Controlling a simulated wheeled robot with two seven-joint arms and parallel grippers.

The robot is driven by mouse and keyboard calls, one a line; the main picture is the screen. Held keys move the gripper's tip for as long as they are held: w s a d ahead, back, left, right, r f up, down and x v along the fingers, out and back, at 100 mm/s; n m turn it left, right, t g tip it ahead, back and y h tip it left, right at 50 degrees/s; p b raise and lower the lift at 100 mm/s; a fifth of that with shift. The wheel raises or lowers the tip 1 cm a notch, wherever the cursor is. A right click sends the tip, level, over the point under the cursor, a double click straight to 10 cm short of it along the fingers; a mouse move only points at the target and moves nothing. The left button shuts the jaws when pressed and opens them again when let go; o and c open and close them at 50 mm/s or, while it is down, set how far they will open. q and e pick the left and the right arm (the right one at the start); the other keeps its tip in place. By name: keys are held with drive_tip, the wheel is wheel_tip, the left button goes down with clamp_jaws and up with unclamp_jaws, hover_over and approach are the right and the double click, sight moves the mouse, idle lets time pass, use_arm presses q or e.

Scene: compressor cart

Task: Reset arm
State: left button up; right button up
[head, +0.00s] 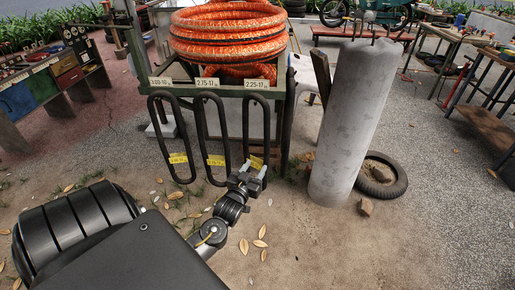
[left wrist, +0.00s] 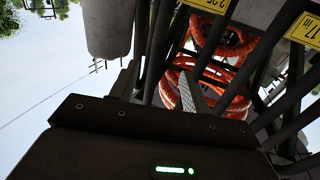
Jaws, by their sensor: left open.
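My left arm comes in from the lower left of the head view. Its gripper (head: 252,177) is open, in front of the lower end of the rightmost hanging black tube loop (head: 266,110). My right gripper is in neither view.
The cart (head: 215,91) carries a coil of orange hose (head: 228,32) and several hanging loops. Bare ground lies in front.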

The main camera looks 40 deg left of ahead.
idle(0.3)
use_arm(q)
drive_tip(key=s+d+f+m+g+h, duration=0.1)
drive_tip(key=s+d+f+g, duration=0.2)
drive_tip(key=f, duration=0.8)
drive_tip(key=s+d+f+m+g+h, duration=0.15)
drive_tip(key=s+f, duration=0.35)
drive_tip(key=f, duration=0.5)
drive_tip(key=s+d+f+m+g+h, duration=0.1)
drive_tip(key=s+f+m+g, duration=0.2)
drive_tip(key=f, duration=0.8)
drive_tip(key=s+d+f+g, duration=0.2)
drive_tip(key=s+f, duration=0.3)
drive_tip(key=s, duration=0.6)
drive_tip(key=s+d+f+g+h, duration=0.1)
drive_tip(key=s+d+f+g, duration=0.2)
drive_tip(key=s+f, duration=0.3)
drive_tip(key=s+d+f+g+h, duration=0.1)
drive_tip(key=s+d+f+g, duration=0.2)
drive_tip(key=s, duration=1.3)
wheel_tip(320, 180, down, 3)
drive_tip(key=shift+s+d+r+m+p, duration=0.1)
drive_tip(key=shift+s+d+m+p, duration=0.25)
drive_tip(key=shift+d, duration=0.5)
drive_tip(key=shift+w+a, duration=0.1)
